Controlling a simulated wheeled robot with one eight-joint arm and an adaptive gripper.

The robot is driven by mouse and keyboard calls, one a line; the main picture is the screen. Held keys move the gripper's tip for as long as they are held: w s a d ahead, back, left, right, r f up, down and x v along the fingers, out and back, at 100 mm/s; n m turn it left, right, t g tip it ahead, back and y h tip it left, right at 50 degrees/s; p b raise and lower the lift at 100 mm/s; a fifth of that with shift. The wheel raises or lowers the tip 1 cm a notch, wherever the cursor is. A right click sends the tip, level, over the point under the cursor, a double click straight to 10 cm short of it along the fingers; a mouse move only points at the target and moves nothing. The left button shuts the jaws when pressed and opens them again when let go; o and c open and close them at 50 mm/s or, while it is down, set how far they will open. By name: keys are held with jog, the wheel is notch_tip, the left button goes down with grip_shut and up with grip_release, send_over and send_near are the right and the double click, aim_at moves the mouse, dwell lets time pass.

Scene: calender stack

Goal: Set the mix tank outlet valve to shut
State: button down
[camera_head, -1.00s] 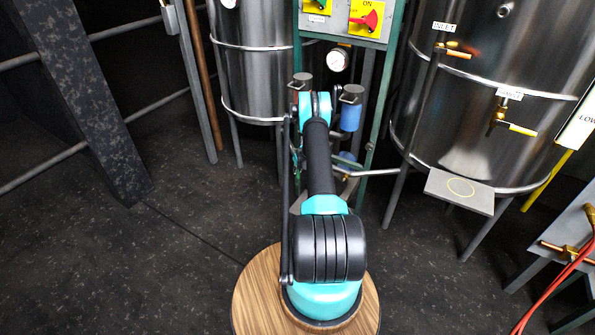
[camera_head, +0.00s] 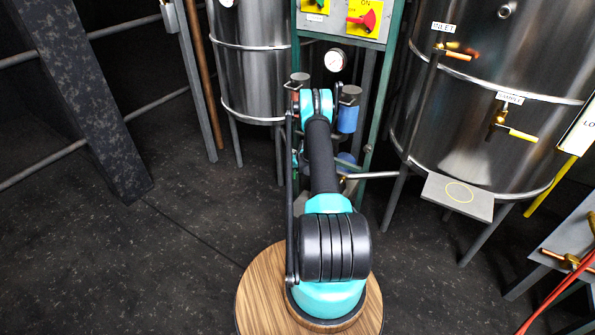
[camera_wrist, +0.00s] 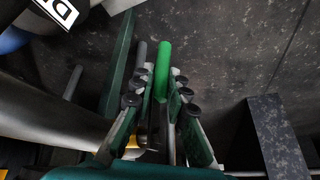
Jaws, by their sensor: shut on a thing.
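A green lever handle (camera_wrist: 163,65) shows in the wrist view and runs between the two fingers of my gripper (camera_wrist: 160,88). My gripper is shut on this handle, whose rounded end sticks out past the fingertips. The body of the valve is mostly hidden behind the fingers, and no label naming it can be read. In the head view my own arm covers the gripper and the handle.
A tank (camera_head: 480,110) with labelled inlet and sample valves stands at the right, with a small grey shelf (camera_head: 458,196) below. Another tank (camera_head: 250,65) stands behind. A control panel (camera_head: 350,18) and gauge (camera_head: 335,60) are at centre. Floor (camera_head: 190,235) at left is clear.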

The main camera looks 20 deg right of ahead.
jog(key=c, duration=1.5)
grip_release()
jog(key=shift+a, duration=0.1)
jog(key=shift+r, duration=0.1)
jog(key=v, duration=1.2)
